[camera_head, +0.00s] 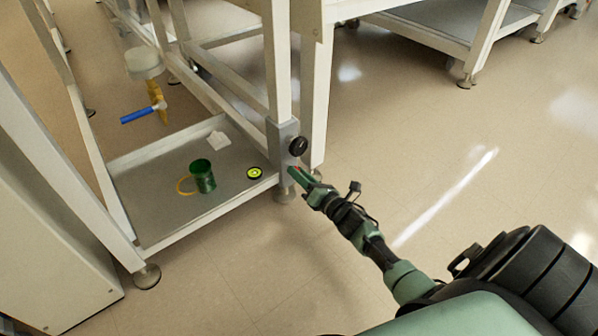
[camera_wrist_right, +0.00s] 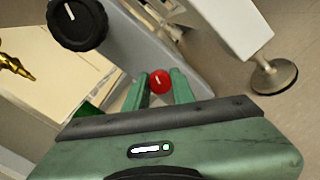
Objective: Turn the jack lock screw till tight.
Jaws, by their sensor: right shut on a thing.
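The lock screw is a small red knob (camera_wrist_right: 160,80) with a short white mark, on the grey jack housing (camera_head: 281,140) at the rack's leg. My right gripper (camera_head: 295,174) reaches the housing from the lower right. In the right wrist view its two green fingers (camera_wrist_right: 159,88) are shut on the red knob, one on each side. A larger black knob (camera_head: 298,146) with a white mark sits above the screw; it also shows in the right wrist view (camera_wrist_right: 77,22). My left gripper is not in view.
The rack's lower shelf (camera_head: 150,222) holds a green cup (camera_head: 202,176), a yellow ring (camera_head: 183,186), a round yellow-green level (camera_head: 254,173) and a white cloth (camera_head: 218,139). A blue-handled valve (camera_head: 143,113) hangs above it. A levelling foot (camera_wrist_right: 274,76) stands nearby. The floor at right is clear.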

